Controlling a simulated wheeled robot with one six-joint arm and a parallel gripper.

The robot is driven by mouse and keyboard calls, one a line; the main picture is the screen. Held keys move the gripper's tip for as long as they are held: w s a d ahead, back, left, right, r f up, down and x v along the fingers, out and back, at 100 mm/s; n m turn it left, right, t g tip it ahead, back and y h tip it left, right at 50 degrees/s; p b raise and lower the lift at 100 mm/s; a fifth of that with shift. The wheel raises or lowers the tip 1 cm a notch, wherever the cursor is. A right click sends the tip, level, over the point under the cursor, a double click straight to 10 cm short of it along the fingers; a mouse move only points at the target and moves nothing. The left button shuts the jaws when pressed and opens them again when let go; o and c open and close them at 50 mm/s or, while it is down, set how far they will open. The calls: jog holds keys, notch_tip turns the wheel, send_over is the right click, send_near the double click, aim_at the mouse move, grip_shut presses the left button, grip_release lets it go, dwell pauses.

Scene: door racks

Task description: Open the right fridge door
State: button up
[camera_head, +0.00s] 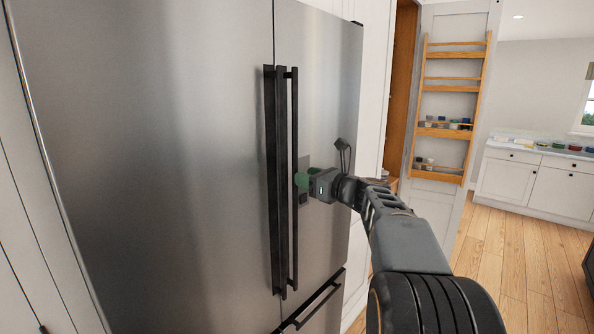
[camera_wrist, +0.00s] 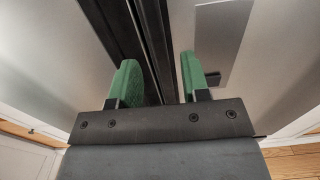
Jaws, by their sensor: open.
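The right fridge door (camera_head: 325,120) is steel and looks closed, flush beside the wide left door (camera_head: 150,150). Its long black upright handle (camera_head: 294,130) runs just right of the left door's black handle (camera_head: 274,180). My gripper (camera_head: 302,179) reaches in from the right, its green fingertips at mid-height by the right handle. In the wrist view my gripper (camera_wrist: 160,78) is open, and a dark handle bar (camera_wrist: 156,45) shows between the two green fingers. Contact with the bar cannot be told.
A grey dispenser panel (camera_wrist: 220,40) lies right of the fingers. A drawer handle (camera_head: 318,303) is below the doors. To the right, an open cupboard door carries a wooden rack (camera_head: 452,83) with jars. Wooden floor (camera_head: 520,270) is clear before the white cabinets (camera_head: 535,185).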

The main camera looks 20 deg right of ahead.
jog(key=p+x, duration=0.1)
jog(key=x, duration=0.3)
jog(key=shift+c, duration=0.2)
grip_shut()
dwell(0.3)
